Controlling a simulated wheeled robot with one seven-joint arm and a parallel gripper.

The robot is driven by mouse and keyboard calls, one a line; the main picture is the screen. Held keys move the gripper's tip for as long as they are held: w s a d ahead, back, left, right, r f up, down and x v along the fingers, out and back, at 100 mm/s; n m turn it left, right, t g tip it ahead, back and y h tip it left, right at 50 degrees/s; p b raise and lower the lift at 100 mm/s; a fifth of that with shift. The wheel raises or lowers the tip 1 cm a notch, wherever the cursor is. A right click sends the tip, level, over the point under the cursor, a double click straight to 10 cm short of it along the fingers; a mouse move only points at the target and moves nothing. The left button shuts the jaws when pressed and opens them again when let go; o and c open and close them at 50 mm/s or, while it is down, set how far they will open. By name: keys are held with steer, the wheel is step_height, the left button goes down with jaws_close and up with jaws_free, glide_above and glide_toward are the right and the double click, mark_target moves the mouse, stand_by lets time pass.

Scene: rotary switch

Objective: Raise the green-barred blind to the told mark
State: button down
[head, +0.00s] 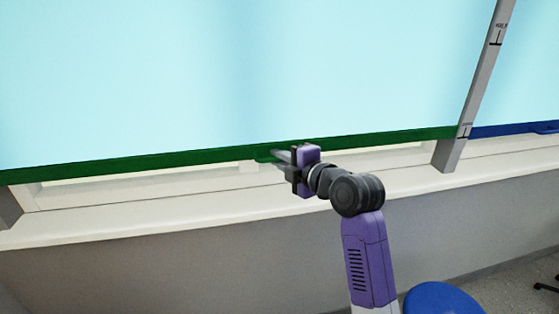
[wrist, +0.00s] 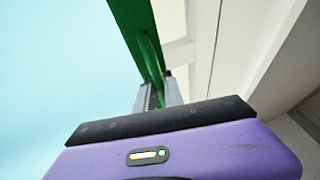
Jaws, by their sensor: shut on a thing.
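The light-blue blind (head: 200,80) hangs low over the window, with a green bar (head: 120,164) along its bottom edge. The bar sits a little above the white sill and slopes slightly in the head view. My gripper (head: 272,156) is at the middle of the bar, shut on a green tab there. In the wrist view the green bar (wrist: 135,30) runs down to my gripper (wrist: 158,95), whose fingers close on the green tab. The grey post (head: 470,95) right of the blind carries marks; one lies near the bar's level, another higher up with small, unreadable lettering.
A second blind with a blue bar (head: 510,129) hangs right of the post. The white sill (head: 130,222) runs below the bar. A blue stool seat (head: 444,300) stands on the floor at lower right.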

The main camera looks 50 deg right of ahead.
step_height(320, 180, up, 28)
steer(key=p, duration=1.6)
steer(key=shift+f+p, duration=0.1)
steer(key=shift+p, duration=0.3)
steer(key=c, duration=1.5)
jaws_free()
steer(key=shift+o, duration=0.2)
steer(key=shift+s, duration=0.1)
steer(key=b, duration=0.2)
glide_toward(265, 42)
steer(key=v, duration=0.3)
steer(key=shift+s+a, duration=0.1)
steer(key=shift+s, duration=0.15)
